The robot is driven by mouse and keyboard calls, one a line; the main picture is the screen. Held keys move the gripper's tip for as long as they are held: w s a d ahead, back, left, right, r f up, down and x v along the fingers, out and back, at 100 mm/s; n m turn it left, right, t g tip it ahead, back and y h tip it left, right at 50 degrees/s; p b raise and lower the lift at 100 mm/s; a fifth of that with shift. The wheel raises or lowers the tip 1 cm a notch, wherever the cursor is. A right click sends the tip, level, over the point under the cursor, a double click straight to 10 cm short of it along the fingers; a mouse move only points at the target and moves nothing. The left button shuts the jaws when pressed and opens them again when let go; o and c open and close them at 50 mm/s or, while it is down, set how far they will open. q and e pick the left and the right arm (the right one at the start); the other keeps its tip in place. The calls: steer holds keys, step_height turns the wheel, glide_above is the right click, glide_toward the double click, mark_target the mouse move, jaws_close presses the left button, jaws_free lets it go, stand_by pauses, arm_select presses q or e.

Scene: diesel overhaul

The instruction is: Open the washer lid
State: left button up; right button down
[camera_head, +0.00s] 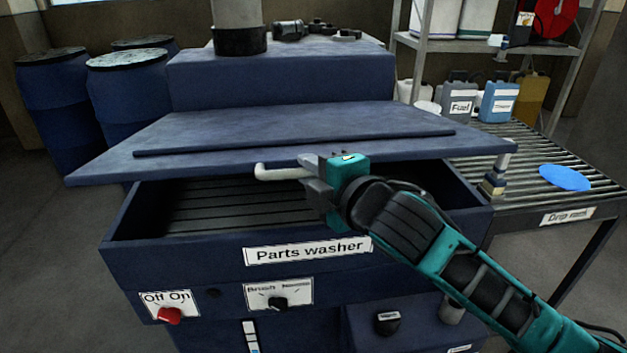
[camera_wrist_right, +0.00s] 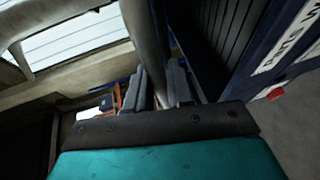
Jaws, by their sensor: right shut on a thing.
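The blue parts washer (camera_head: 200,259) stands in front of me in the head view. Its blue lid (camera_head: 290,135) is raised at the front, leaving a gap that shows the dark slatted inside (camera_head: 225,205). A pale bar handle (camera_head: 275,173) runs along the lid's front edge. My right gripper (camera_head: 312,180) is shut on the right part of this handle. In the right wrist view, the grey fingers (camera_wrist_right: 160,90) close around the handle (camera_wrist_right: 142,40). The handle's right end is hidden behind the gripper. My left gripper is not in view.
A roller table (camera_head: 530,160) with a blue disc (camera_head: 565,178) stands at the right. Jugs (camera_head: 500,102) and a shelf rack (camera_head: 470,45) are behind it. Blue drums (camera_head: 130,88) stand at the back left. A red knob (camera_head: 169,316) is on the washer's front.

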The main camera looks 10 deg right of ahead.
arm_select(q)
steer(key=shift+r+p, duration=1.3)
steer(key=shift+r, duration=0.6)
arm_select(e)
steer(key=w+r+g, duration=0.1)
steer(key=w+r, duration=0.4)
steer(key=r, duration=0.7)
steer(key=w+r+g, duration=0.1)
steer(key=w+r, duration=0.4)
steer(key=r, duration=0.7)
steer(key=shift+w+r+m+g+h, duration=0.15)
steer(key=shift+w+m+g+h, duration=0.15)
steer(key=shift+w+m, duration=0.1)
